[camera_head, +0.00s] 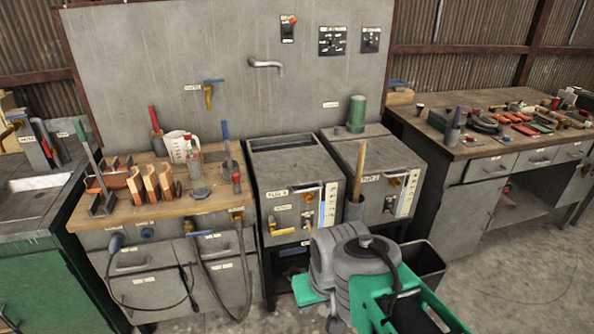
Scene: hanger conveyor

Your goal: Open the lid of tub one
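Tub one (272,211) is the left of two grey metal boxes at the centre, marked by a small label on its front. Its flat grey top (298,169) lies level, with a dark strip or recess along the back edge. I cannot tell from here where the lid's edges run. The front has yellow-handled valves (274,226) and a blue-and-white level scale. My grey and green arm rises in front of the tubs at the lower right. My gripper's fingers do not show; only arm links can be made out.
Tub two (404,160) stands close on the right, with a green cylinder (356,114) on top and a wooden-handled tool in a holder in front. A cluttered bench (133,211) adjoins on the left, another (449,148) on the right. A spout (266,63) juts from the wall above.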

